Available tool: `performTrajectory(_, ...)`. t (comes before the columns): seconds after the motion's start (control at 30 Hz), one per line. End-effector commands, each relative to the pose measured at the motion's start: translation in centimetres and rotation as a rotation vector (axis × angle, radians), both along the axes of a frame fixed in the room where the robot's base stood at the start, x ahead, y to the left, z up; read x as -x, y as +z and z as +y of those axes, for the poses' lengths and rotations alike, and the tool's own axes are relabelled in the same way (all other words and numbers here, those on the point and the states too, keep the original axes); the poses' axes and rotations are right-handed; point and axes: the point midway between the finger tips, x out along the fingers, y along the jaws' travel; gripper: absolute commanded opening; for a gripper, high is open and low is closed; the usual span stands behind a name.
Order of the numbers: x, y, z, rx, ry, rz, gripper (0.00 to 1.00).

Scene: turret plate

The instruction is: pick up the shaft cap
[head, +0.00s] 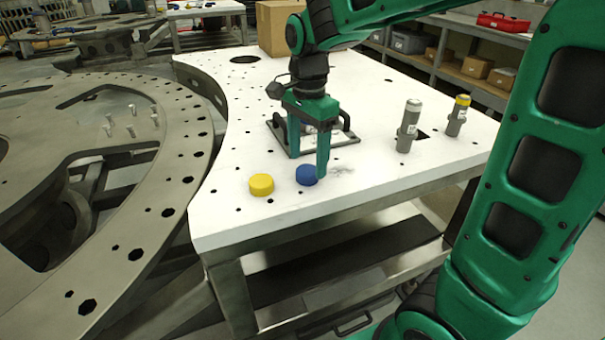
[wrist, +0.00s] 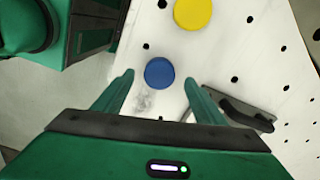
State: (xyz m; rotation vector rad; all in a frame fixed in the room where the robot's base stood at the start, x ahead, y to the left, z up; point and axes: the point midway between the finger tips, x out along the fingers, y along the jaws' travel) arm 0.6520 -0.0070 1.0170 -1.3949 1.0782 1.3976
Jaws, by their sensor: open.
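Two round caps lie on the white table: a blue cap (head: 307,175) and a yellow cap (head: 261,185) to its left. I cannot tell which one the task calls the shaft cap. My gripper (head: 308,164) points down over the table, with one fingertip close beside the blue cap. In the wrist view my gripper (wrist: 159,77) is open, and the blue cap (wrist: 159,73) appears between its fingertips, with nothing held. The yellow cap (wrist: 193,12) shows farther out at the top edge. Whether the fingers touch the blue cap is unclear.
A plate with a dark handle (head: 345,122) lies behind my gripper. Two upright grey cylinders stand to the right, one plain-topped (head: 409,126) and one yellow-topped (head: 458,115). A cardboard box (head: 278,27) stands at the back. The white table (head: 225,215) is clear near its front edge.

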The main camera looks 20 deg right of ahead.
Motion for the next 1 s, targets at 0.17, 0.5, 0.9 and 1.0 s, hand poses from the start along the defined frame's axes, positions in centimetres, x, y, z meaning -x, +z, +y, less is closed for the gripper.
performTrajectory(0.17, 0.0, -2.0, 0.0, 0.000, 0.000, 0.000, 0.65)
performTrajectory(0.5, 0.0, -2.3, 0.0, 0.000, 0.000, -0.001, 0.53)
performTrajectory(0.9, 0.0, -2.2, 0.0, 0.000, 0.000, -0.001, 0.21)
performTrajectory(1.0, -0.1, -2.0, 0.0, -0.001, 0.000, -0.002, 0.21)
